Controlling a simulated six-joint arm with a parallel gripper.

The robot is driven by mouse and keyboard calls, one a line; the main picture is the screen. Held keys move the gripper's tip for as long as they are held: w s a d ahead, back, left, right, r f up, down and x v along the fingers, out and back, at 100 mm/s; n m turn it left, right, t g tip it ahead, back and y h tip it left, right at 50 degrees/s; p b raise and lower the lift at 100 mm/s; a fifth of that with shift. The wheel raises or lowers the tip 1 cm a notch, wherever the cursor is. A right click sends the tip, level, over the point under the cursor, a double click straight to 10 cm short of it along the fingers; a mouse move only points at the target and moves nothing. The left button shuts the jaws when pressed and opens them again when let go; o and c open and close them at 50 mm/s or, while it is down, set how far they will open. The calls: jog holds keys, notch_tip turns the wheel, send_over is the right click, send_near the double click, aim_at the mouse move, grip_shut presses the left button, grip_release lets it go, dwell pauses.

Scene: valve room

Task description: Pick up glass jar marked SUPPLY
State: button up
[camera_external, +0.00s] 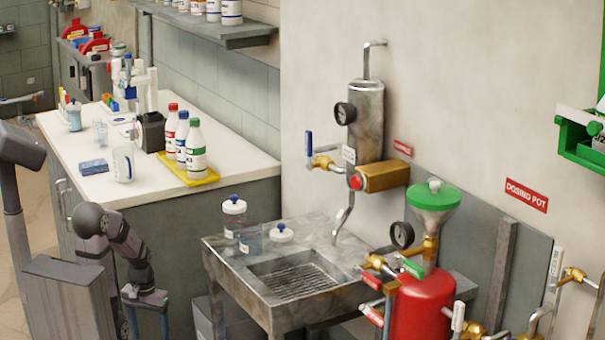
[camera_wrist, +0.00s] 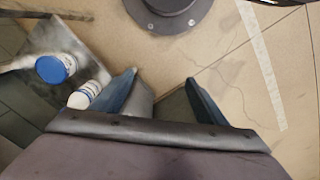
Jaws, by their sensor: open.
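Two glass jars stand at the back left of the metal sink bench in the external view. One jar (camera_external: 233,222) has a white lid with a blue knob; the other jar (camera_external: 250,240) is open at the top. A white lid with a blue knob (camera_external: 281,234) lies beside them. I cannot read a SUPPLY mark on either jar. In the wrist view my gripper (camera_wrist: 161,78) is open, with bare floor showing between its two fingers. It holds nothing.
The sink bench (camera_external: 225,262) has a grated basin. Behind it are a metal cylinder (camera_external: 366,120) and tap on the wall; a red pot (camera_external: 425,305) stands to its right. The white counter (camera_external: 75,140) holds several bottles. The wrist view shows a blue-capped container (camera_wrist: 57,68) left of my fingers.

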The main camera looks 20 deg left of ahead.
aim_at(241, 235)
jog(key=shift+c, duration=0.2)
jog(key=s+d+r+n+g+h+p, duration=0.3)
jog(key=s+d+r+h+p, duration=0.3)
jog(key=r+p, duration=0.45)
jog(key=s+d+r+n+g+h+p, duration=0.3)
jog(key=d+r+g+h+p, duration=0.15)
jog(key=d+r+p, duration=0.55)
jog(key=w+d+r+n+t+h+p, duration=0.5)
jog(key=w+n+h, duration=0.1)
jog(key=w, duration=0.1)
jog(key=w+r+n+t+p, duration=0.1)
jog(key=w+n+t, duration=0.2)
jog(key=w, duration=0.1)
jog(key=w+r+n+t+p, duration=0.1)
jog(key=w+n+t+p, duration=0.1)
jog(key=w+n+t, duration=0.1)
jog(key=w+r+n+t+p, duration=0.2)
jog(key=w+n+t, duration=0.2)
jog(key=n, duration=0.1)
jog(key=shift+w+a, duration=0.25)
jog(key=shift+w, duration=0.05)
jog(key=shift+w+t+y, duration=0.25)
jog(key=shift+w+t, duration=0.1)
jog(key=shift+w, duration=0.05)
jog(key=shift+d, duration=0.1)
